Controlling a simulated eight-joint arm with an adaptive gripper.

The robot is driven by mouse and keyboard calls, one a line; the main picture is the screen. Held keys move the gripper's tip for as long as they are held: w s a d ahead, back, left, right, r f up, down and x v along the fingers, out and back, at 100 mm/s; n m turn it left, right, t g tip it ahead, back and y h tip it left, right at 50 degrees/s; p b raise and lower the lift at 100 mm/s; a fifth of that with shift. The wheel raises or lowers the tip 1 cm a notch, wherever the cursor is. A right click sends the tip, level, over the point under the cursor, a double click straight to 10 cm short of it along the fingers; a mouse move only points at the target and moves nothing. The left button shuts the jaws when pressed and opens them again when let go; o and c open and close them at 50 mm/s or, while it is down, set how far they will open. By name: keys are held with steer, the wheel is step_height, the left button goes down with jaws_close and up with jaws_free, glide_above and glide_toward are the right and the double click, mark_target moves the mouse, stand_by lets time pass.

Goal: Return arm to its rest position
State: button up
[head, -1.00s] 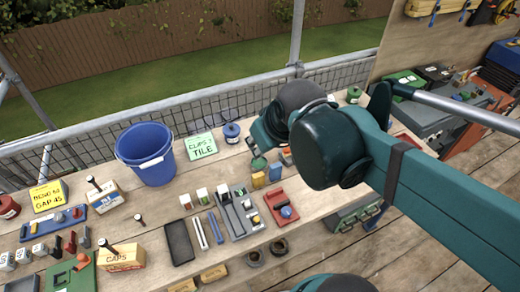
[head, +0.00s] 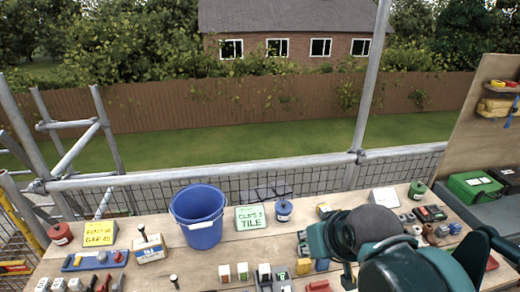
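My arm comes in from the lower right in the head view. Its teal and dark wrist end hangs over the right half of the wooden bench (head: 130,272). The fingers of my gripper cannot be made out, as the rounded arm links cover that area. I cannot tell whether it is open or shut, or whether it holds anything. Small yellow (head: 304,267) and blue blocks lie on the bench just left of the arm.
A blue bucket (head: 200,222) and a green note card (head: 250,219) stand left of the arm. A blue canister (head: 284,210) stands near the back edge. Scaffold rails (head: 130,180) run behind the bench. A green toolbox (head: 474,187) and an upright board (head: 470,130) are at right.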

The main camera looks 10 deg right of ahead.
steer(key=shift+f+b, duration=2.05)
steer(key=shift+f, duration=0.3)
